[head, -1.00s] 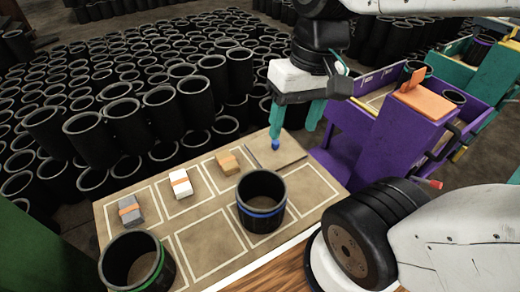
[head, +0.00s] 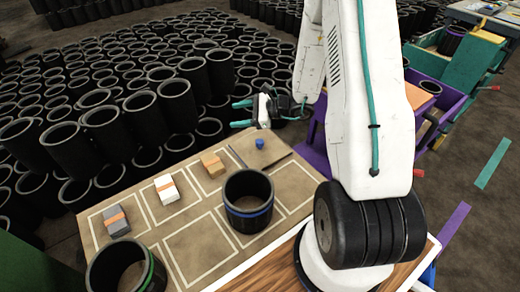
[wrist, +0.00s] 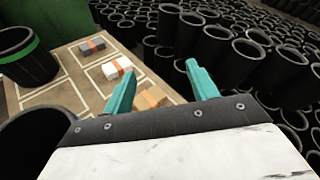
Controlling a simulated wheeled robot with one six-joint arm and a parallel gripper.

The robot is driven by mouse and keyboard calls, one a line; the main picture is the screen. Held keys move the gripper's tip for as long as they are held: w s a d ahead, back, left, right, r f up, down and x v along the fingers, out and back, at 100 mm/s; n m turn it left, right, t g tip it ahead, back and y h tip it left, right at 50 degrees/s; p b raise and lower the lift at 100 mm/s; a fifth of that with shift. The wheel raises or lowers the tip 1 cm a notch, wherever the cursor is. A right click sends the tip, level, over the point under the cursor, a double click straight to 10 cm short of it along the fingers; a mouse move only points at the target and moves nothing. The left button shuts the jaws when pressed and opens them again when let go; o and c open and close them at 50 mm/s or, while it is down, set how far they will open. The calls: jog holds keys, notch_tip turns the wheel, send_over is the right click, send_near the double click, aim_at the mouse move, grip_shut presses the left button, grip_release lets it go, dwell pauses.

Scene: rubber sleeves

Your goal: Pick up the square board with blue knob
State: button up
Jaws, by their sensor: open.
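The square board (head: 270,155) lies flat at the far right corner of the table, brown like the tabletop, with a small blue knob (head: 260,143) standing on it. My gripper (head: 241,113) is open and empty, above and slightly left of the knob in the head view. Its teal fingers point sideways to the left, clear of the board. In the wrist view the fingers (wrist: 161,82) are spread with nothing between them. The board and knob do not show in the wrist view.
The table (head: 187,216) also bears a black sleeve with blue band (head: 248,200), a green-banded sleeve (head: 125,268), and grey (head: 117,221), white (head: 167,189) and tan (head: 212,164) blocks. Many black sleeves crowd behind. A purple cart (head: 316,141) stands right.

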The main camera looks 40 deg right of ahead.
jog(key=d+f+m+t+h, duration=0.3)
jog(key=d+f+m, duration=0.3)
jog(key=f, duration=0.4)
jog(key=m+h, duration=0.4)
send_near(262, 142)
jog(key=x, duration=0.5)
jog(key=shift+s+f, duration=0.1)
jog(key=shift+f, duration=0.05)
jog(key=shift+w+f, duration=0.2)
jog(key=shift+f, duration=0.1)
jog(key=x, duration=0.7)
jog(key=shift+w+a+r, duration=0.1)
jog(key=shift+a+r, duration=0.05)
jog(key=shift+r, duration=0.1)
grip_shut()
jog(key=shift+r, duration=0.1)
